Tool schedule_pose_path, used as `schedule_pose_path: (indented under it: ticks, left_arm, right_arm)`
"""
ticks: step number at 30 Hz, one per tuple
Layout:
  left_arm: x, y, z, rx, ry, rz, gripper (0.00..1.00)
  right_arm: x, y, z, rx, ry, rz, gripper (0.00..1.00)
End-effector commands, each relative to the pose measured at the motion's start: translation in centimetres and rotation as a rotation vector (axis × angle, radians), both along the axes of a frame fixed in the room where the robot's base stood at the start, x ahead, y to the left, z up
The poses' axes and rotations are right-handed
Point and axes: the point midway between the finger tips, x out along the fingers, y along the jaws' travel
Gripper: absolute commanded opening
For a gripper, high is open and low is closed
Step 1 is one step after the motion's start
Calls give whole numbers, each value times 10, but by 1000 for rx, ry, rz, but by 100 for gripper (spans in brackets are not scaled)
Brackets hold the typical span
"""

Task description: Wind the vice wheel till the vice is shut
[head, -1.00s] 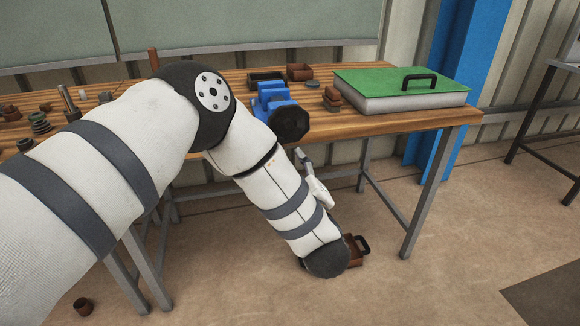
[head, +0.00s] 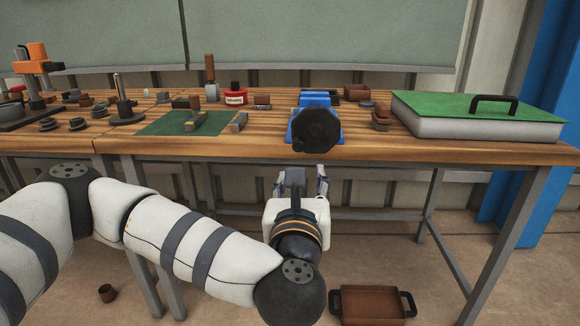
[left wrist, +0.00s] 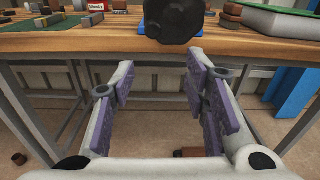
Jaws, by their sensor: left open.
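The blue vice (head: 316,101) stands on the wooden workbench near its front edge. Its dark, many-sided wheel (head: 316,130) faces me and hides most of the vice behind it. In the left wrist view the wheel (left wrist: 175,20) shows at the top centre, beyond the fingertips. My left gripper (head: 308,180) is in front of the bench, just below the wheel and apart from it. Its purple-padded fingers (left wrist: 162,80) are spread with nothing between them. How far the vice jaws are apart is hidden. My right gripper is not in view.
The workbench (head: 400,148) has its front edge right behind my left gripper. A green-topped case (head: 480,115) lies right of the vice. A green mat (head: 180,124) and several small parts lie left. A brown tray (head: 372,305) sits on the floor.

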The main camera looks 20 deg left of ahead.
Motion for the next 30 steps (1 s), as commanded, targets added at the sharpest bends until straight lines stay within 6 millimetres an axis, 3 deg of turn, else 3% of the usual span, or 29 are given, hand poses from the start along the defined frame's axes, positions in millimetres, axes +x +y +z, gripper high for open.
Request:
schedule_pose_path:
  ticks: [5, 15, 19, 30]
  left_arm:
    - [6, 8, 14, -120, -74, 7, 42]
    - [83, 30, 15, -115, -72, 9, 42]
    - [104, 36, 14, -115, -70, 7, 42]
    - [116, 39, 14, -115, -68, 4, 42]
  right_arm:
    - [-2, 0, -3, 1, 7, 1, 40]
    - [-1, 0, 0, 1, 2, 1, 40]
    - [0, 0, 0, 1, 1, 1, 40]
    - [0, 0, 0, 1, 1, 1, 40]
